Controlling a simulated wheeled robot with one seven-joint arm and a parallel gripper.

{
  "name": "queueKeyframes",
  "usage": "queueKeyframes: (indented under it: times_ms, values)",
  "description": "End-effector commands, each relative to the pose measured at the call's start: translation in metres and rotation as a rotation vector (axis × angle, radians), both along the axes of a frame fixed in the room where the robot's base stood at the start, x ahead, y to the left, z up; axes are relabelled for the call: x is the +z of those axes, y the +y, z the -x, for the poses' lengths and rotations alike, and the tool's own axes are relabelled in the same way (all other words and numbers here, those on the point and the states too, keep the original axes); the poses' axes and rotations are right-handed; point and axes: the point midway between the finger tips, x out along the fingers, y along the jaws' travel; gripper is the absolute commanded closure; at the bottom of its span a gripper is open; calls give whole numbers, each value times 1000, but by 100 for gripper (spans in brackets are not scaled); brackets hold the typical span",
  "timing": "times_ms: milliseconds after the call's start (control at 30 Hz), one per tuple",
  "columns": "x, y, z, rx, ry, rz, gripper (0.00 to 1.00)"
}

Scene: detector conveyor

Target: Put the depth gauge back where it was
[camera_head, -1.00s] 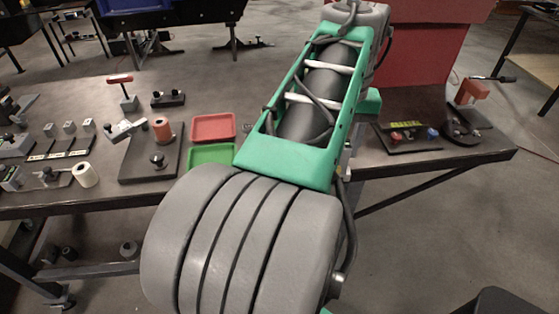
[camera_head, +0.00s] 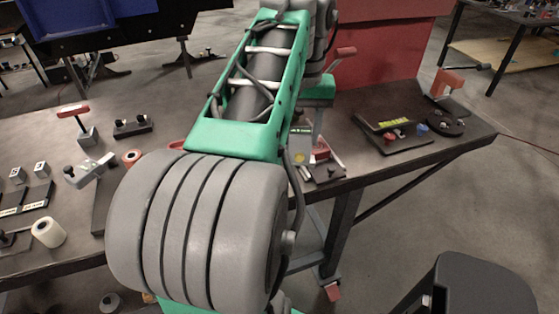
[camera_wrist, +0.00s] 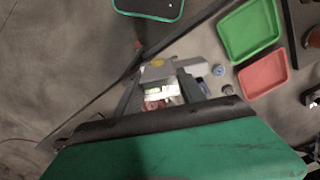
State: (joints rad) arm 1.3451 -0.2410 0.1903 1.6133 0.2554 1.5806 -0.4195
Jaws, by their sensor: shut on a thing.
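The green edge of my own wrist covers the lower part of that view. The gripper is above the table near its front edge, with the trays to the right in the wrist view. In the head view my arm hides most of the gripper.
A green tray (camera_wrist: 249,30) and a red tray (camera_wrist: 263,76) lie on the table (camera_head: 350,160). A dark board (camera_head: 395,140) with a yellow label and small red and blue parts lies at the right. A red-handled tool (camera_head: 73,110) and a white roll (camera_head: 49,232) stand at the left.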

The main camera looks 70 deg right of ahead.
Motion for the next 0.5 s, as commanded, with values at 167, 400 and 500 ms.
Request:
queueKeyframes:
  times_ms: [167,400,500]
  values:
    - [-46,-20,-32,2,0,1,100]
    - [-64,-30,-49,2,-1,2,100]
    - [-84,-32,-53,2,-1,2,100]
